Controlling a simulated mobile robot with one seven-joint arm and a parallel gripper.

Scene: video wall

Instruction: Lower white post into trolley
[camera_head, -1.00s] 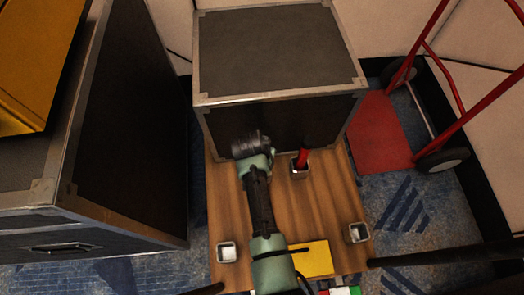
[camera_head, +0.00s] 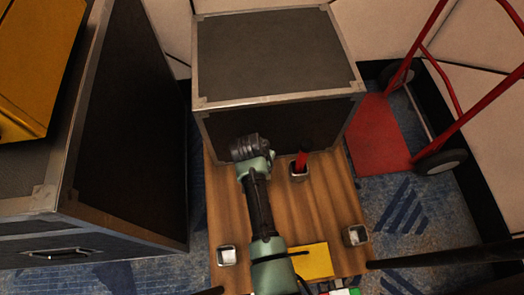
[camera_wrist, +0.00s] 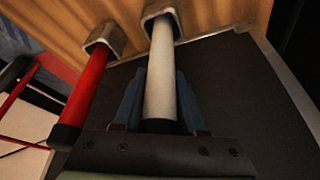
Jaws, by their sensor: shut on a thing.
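My gripper (camera_head: 250,150) is over the far left part of the trolley's wooden deck (camera_head: 310,215), close to the dark case. In the wrist view its blue fingers (camera_wrist: 160,95) are shut on the white post (camera_wrist: 161,70). The post's far end meets a square metal socket (camera_wrist: 160,9) on the deck, lined up with its mouth; how deep it sits I cannot tell. The arm hides the white post in the head view. A red post (camera_head: 302,160) stands in the neighbouring socket and also shows in the wrist view (camera_wrist: 88,90).
A large dark case (camera_head: 278,55) stands right behind the deck. Another case (camera_head: 125,140) rises at the left. A red hand truck (camera_head: 380,130) is at the right.

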